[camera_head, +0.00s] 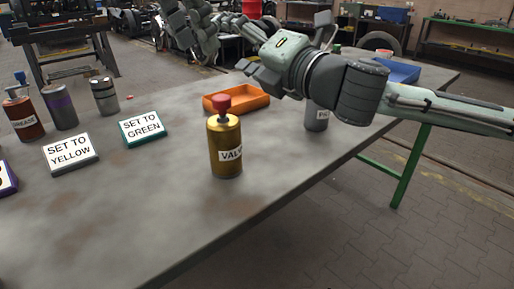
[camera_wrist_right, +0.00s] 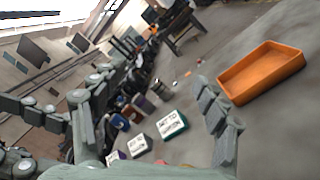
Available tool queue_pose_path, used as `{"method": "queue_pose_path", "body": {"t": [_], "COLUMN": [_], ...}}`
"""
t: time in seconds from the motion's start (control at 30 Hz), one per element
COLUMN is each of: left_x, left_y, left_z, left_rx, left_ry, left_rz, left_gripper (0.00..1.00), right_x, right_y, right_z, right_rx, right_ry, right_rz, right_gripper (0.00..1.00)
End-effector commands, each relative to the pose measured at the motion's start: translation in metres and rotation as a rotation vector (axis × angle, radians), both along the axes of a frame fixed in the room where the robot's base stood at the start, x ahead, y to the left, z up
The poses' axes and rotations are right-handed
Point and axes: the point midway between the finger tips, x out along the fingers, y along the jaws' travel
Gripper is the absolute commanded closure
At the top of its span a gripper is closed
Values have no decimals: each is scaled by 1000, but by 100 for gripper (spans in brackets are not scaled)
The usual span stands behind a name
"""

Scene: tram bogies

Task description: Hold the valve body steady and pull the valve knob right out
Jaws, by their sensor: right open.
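The valve body (camera_head: 226,153) is a gold cylinder standing upright on the table. The red valve knob (camera_head: 222,104) sits on top of it, on a short stem. My right gripper (camera_head: 252,58) is above and behind the valve, to its right, apart from the knob. Its fingers are spread and empty; they also show in the right wrist view (camera_wrist_right: 155,120). Grey-green jointed fingers at the top of the head view look like my left gripper (camera_head: 192,28). They are apart from the valve, and their opening is unclear.
An orange tray (camera_head: 250,104) lies behind the valve; a grey labelled cylinder (camera_head: 316,117) is partly hidden by my right arm. Signs for yellow (camera_head: 70,152) and green (camera_head: 142,128) and several canisters stand left. A blue tray (camera_head: 402,72) is far right. The table front is clear.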

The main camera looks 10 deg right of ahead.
Motion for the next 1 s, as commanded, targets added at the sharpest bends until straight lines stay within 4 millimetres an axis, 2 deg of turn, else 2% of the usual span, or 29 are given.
{"method": "queue_pose_path", "body": {"t": [0.1,0.2,0.4,0.5,0.63,0.77,1.0], "left_x": [0,0,0,0,0,0,0], "left_y": [0,0,0,0,0,0,0], "left_z": [0,0,0,0,0,0,0], "left_rx": [0,0,0,0,0,0,0], "left_ry": [0,0,0,0,0,0,0], "left_rz": [0,0,0,0,0,0,0], "left_gripper": [66,66,66,66,66,66,66], "right_x": [-29,-51,-88,-102,-114,-117,-100], "right_y": [16,18,3,-8,-17,-20,0], "right_z": [-24,-50,-97,-113,-126,-133,-147], "right_rx": [-263,-469,-798,-904,-986,-1019,-1024], "right_ry": [-91,-157,-262,-297,-325,-333,-333], "right_rz": [86,154,273,317,356,374,380], "right_gripper": [27,27,27,27,27,27,27]}}
